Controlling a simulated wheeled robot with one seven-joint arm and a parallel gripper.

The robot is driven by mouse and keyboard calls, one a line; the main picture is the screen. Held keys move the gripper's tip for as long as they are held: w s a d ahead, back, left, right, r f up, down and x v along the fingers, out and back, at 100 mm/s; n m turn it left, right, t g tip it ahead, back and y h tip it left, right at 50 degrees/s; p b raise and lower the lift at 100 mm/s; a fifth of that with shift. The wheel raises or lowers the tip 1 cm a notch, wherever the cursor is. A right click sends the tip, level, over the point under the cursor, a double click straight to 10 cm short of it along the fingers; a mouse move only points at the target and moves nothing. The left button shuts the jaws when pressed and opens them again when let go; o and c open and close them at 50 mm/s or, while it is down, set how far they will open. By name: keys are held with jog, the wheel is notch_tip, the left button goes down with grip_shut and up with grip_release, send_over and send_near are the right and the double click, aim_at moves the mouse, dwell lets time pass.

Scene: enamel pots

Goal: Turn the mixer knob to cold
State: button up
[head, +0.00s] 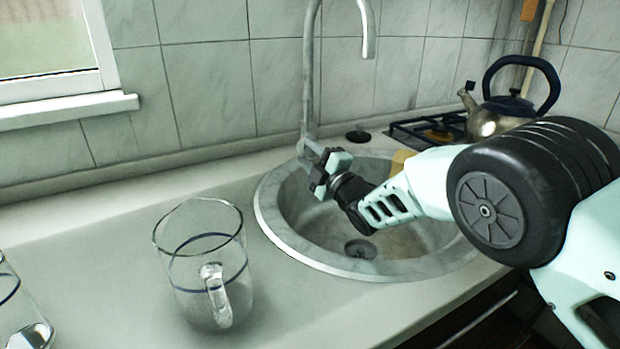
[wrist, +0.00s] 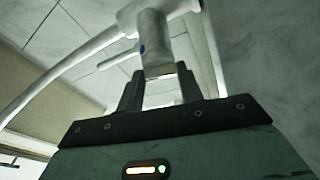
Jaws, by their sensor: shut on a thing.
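The mixer tap (head: 309,85) is a tall grey metal pipe with a hooked spout, standing at the back left rim of the sink. Its knob (wrist: 152,40) shows in the wrist view as a pale cylinder with a small blue mark on its side. My gripper (head: 320,163) reaches over the sink to the tap's base. In the wrist view my gripper (wrist: 160,82) has its two dark fingers on either side of the knob's end, shut on it. In the head view the fingers hide most of the knob.
The round sink (head: 268,217) lies under my arm. A clear glass mug (head: 205,265) stands on the counter to its left, with another glass (head: 22,318) at the left edge.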

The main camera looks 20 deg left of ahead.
jog(key=m+t+b, duration=0.1)
jog(key=b, duration=0.1)
jog(key=f+m+t+y+b, duration=0.1)
jog(key=m+b, duration=0.1)
jog(key=b, duration=0.1)
jog(key=shift+a+f, duration=0.1)
jog(key=m+t+b, duration=0.1)
jog(key=b, duration=0.1)
jog(key=shift+m+b, duration=0.3)
jog(key=shift+b, duration=0.1)
jog(key=shift+r+t, duration=0.2)
jog(key=shift+t, duration=0.2)
jog(key=o, duration=1)
jog(key=shift+r, duration=0.1)
jog(key=shift+r, duration=0.1)
